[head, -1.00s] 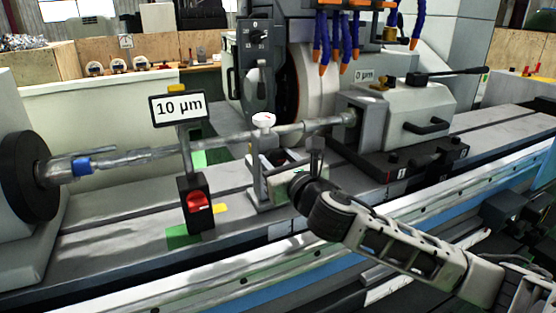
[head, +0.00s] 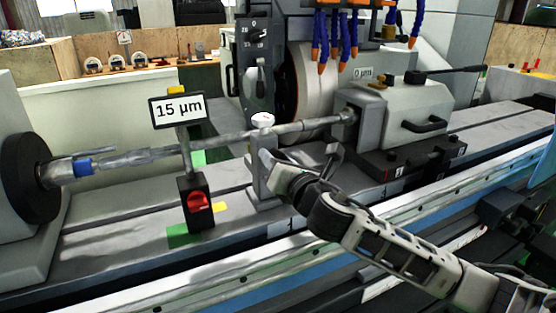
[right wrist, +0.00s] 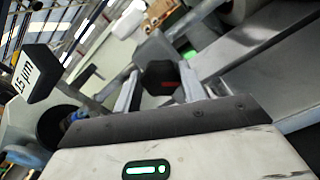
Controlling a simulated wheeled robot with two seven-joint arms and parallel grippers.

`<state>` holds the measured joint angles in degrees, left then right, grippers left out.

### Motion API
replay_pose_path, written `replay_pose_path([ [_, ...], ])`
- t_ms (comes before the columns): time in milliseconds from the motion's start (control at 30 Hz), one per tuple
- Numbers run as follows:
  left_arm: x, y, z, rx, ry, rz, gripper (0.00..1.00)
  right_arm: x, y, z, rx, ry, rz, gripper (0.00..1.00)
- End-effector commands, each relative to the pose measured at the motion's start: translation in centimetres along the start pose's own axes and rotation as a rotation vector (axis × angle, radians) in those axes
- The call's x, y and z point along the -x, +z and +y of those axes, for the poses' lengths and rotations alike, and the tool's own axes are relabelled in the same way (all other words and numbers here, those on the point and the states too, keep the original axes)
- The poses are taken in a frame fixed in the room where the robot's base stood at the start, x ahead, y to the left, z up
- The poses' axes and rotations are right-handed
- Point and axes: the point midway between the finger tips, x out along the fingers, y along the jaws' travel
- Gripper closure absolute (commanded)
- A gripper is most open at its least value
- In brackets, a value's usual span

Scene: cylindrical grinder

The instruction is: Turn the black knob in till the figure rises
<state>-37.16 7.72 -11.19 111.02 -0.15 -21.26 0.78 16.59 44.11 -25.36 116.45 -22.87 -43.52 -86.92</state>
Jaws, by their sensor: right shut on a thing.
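The black knob (right wrist: 158,77) is in the right wrist view, between the two fingers of my right gripper (right wrist: 160,88), which is shut on it. In the head view my right gripper (head: 287,178) is at the grey steady rest (head: 262,175) around the workpiece, and it hides the knob there. The readout sign (head: 178,109) on its post reads 15 µm. It also shows tilted in the right wrist view (right wrist: 27,74). My left gripper is out of view.
The long workpiece (head: 220,141) runs from the dark chuck (head: 26,176) to the tailstock (head: 415,115). The grinding wheel (head: 312,88) and blue coolant nozzles (head: 337,38) are behind. A red switch (head: 197,202) is on a black box at the front.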

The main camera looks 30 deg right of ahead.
Motion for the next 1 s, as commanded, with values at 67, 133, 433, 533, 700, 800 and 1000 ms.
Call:
replay_pose_path([
  [67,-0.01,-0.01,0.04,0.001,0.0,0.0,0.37,-0.02,0.03,-0.02,-0.017,0.0,-0.001,0.82],
  [133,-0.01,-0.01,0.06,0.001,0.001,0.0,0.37,-0.02,0.04,-0.03,-0.025,0.0,-0.001,0.82],
  [433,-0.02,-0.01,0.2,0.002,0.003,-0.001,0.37,-0.02,0.04,-0.02,-0.029,0.0,-0.001,0.82],
  [533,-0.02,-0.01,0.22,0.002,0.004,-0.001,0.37,-0.02,0.04,-0.02,-0.029,0.0,-0.001,0.82],
  [700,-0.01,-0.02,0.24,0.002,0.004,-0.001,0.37,-0.02,0.04,-0.02,-0.028,0.0,-0.001,0.37],
  [800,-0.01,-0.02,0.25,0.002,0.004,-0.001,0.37,-0.01,0.03,-0.01,-0.028,0.0,-0.001,0.37],
  [1000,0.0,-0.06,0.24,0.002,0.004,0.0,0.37,0.18,-0.08,0.15,-0.027,0.003,0.001,0.37],
])
